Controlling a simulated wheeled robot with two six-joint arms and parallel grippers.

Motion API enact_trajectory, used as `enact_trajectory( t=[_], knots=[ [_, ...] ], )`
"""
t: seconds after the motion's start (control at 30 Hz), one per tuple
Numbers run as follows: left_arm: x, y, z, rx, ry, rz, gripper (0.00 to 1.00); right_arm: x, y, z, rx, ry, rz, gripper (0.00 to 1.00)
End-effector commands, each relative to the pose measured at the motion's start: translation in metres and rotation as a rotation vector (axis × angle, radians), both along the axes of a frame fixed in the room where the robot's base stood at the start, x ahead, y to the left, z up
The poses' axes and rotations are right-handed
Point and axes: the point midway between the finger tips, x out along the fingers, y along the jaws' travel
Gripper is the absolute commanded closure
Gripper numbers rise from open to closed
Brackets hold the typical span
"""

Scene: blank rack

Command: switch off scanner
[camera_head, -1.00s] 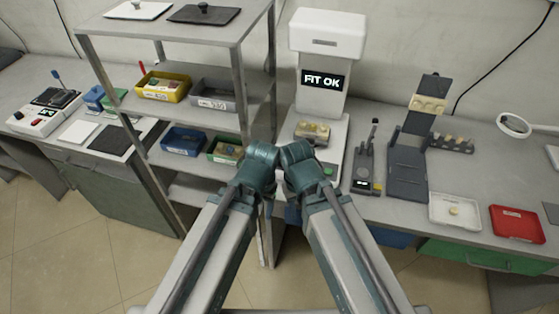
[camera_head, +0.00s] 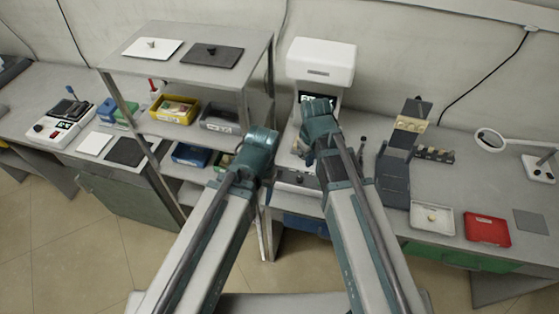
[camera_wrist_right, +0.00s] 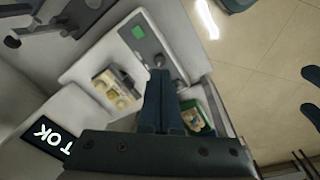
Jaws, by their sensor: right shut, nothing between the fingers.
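The scanner (camera_head: 321,62) is a tall white device at the back of the bench, its screen mostly hidden behind my right wrist in the head view.
A metal shelf (camera_head: 258,45) with colored bins stands left of the scanner. To the right are a dark stand (camera_head: 393,178), a white tray (camera_head: 432,220), a red tray (camera_head: 487,231) and a magnifier (camera_head: 490,139). Another white device (camera_head: 62,122) sits far left.

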Motion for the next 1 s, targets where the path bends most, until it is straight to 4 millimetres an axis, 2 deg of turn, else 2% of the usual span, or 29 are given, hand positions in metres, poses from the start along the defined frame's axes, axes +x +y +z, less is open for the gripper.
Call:
enact_trajectory(
  t=[0.03,0.2,0.4,0.53,1.0],
  knots=[
    [0.0,0.0,0.0,0.0,0.0,0.0,0.34,0.016,0.018,0.0,-0.013,-0.005,0.108,1.0],
    [0.0,0.0,-0.001,0.0,0.0,0.0,0.34,0.038,0.064,0.0,-0.061,-0.015,0.424,1.0],
    [0.0,0.0,-0.001,0.0,0.0,0.0,0.34,0.049,0.094,0.0,-0.093,-0.021,0.628,1.0],
    [0.0,0.0,-0.001,0.0,0.0,0.0,0.34,0.051,0.099,0.001,-0.099,-0.022,0.668,1.0],
    [0.0,0.0,-0.005,0.0,0.0,0.0,0.34,0.05,0.099,-0.004,-0.099,-0.022,0.669,1.0]
  ],
)
